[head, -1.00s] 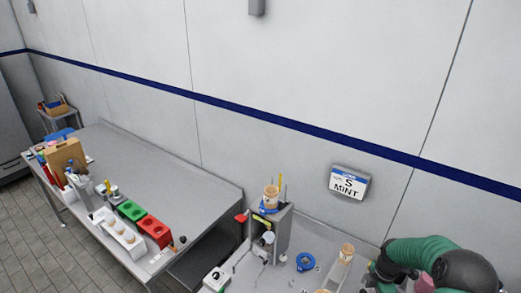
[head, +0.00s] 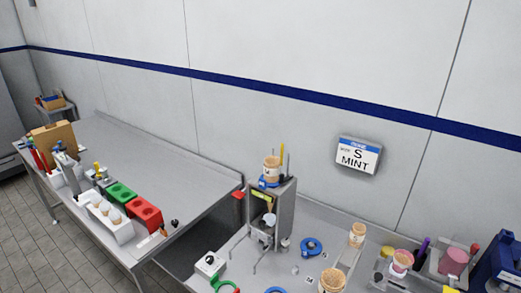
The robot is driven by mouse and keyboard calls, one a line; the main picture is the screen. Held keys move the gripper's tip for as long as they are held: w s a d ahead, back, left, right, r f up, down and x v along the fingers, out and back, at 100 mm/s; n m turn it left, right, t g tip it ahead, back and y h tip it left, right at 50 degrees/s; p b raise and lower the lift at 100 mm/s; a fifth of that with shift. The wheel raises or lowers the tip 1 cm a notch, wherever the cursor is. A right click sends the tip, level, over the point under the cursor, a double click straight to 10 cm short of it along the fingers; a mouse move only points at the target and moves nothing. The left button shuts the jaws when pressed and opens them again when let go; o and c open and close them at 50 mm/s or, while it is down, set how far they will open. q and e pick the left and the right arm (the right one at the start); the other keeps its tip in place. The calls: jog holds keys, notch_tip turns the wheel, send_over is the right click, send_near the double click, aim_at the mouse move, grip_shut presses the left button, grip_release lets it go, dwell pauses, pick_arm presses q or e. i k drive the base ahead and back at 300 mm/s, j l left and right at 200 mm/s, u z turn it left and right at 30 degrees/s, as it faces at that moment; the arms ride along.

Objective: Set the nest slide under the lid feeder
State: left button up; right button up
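A grey upright machine (head: 284,212), which looks like the lid feeder, stands on the right bench. A tan cup-like stack (head: 271,169) sits on its blue top, and a cone-shaped piece (head: 269,222) shows at its front. A blue ring-shaped piece (head: 311,246) lies on the bench just right of the machine, apart from it. I cannot tell which part is the nest slide, or whether it is under the feeder. Neither of my grippers is in view.
Tan cups (head: 332,279) stand right of the machine. A blue box (head: 497,262) is at the right edge. A white switch box (head: 210,264) is at front left. The left bench (head: 180,160) holds green (head: 121,193) and red (head: 146,212) blocks; its back is clear. A wall sign reads "S MINT" (head: 358,156).

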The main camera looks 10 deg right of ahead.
aim_at(379, 280)
jog(key=z, duration=1.3)
